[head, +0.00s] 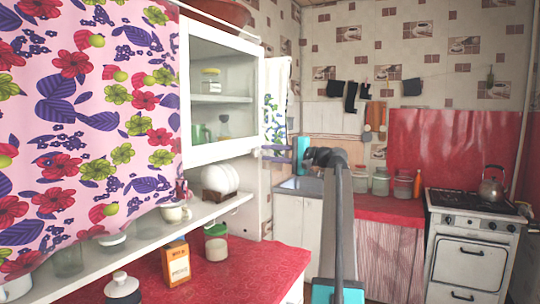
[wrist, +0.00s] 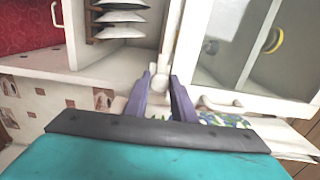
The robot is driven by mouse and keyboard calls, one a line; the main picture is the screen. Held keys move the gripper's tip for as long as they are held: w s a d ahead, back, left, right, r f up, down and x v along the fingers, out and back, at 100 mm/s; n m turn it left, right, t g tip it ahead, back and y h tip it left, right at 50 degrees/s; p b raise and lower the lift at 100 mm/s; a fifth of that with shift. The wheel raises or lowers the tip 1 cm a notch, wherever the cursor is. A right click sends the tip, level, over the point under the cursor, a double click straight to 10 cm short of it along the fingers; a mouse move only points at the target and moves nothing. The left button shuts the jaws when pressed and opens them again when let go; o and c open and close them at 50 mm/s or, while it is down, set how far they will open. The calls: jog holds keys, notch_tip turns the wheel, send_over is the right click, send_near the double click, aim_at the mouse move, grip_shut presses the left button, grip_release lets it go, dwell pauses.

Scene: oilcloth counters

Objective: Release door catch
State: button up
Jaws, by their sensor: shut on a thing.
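The white cabinet door (head: 187,100) with its glass pane is at the upper middle of the head view and looks closed. It also fills the right of the wrist view (wrist: 290,98), where a pale curved handle (wrist: 222,104) shows on its frame. My gripper (head: 264,152) is at the door's lower right edge in the head view. In the wrist view, the purple fingers of my gripper (wrist: 160,84) close around a small pale piece (wrist: 159,82) between the tips, apparently the door catch. The fingers hide most of it, so its exact shape and position are unclear.
White plates (head: 220,178) stand in a rack on the open shelf below the door. A flowered curtain (head: 90,110) hangs at left. A jar (head: 216,246) and an orange box (head: 176,264) stand on the red counter (head: 245,262). A stove (head: 475,252) is at right.

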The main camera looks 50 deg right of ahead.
jog(key=o, duration=1)
jog(key=shift+s, duration=0.1)
jog(key=b+v, duration=0.1)
jog(key=v, duration=1.2)
jog(key=shift+s+d, duration=0.1)
jog(key=shift+s, duration=0.2)
